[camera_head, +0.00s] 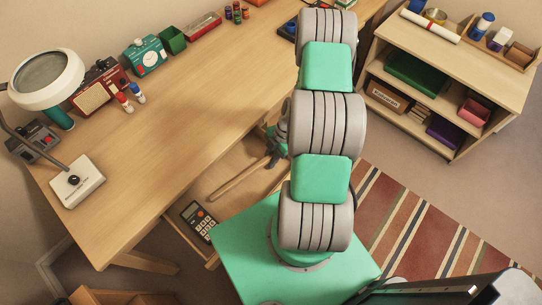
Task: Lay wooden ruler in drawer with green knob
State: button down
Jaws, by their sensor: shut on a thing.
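The wooden ruler (238,181) is a thin light-brown strip slanting from lower left up to my gripper. My gripper (271,158) shows partly behind my arm and is shut on the ruler's upper right end. The ruler is over a pulled-out drawer (222,168) below the desk's front edge; I cannot tell whether it touches the drawer's floor. A dark calculator (198,217) lies at the drawer's lower left end. The drawer's front and any green knob are hidden by my arm and base.
The desk (190,110) carries a magnifier lamp (47,80), a red radio (97,88), a teal timer (145,55) and glue bottles. A shelf unit (455,75) stands at the right, beyond a striped rug (400,215). A wooden box edge (120,297) shows at the bottom left.

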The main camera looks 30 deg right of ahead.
jog(key=shift+f, duration=0.6)
jog(key=c, duration=1.2)
grip_release()
jog(key=shift+o, duration=0.4)
jog(key=o, duration=0.5)
jog(key=shift+r, duration=0.1)
jog(key=shift+p+v, duration=1.6)
jog(key=shift+v, duration=2.15)
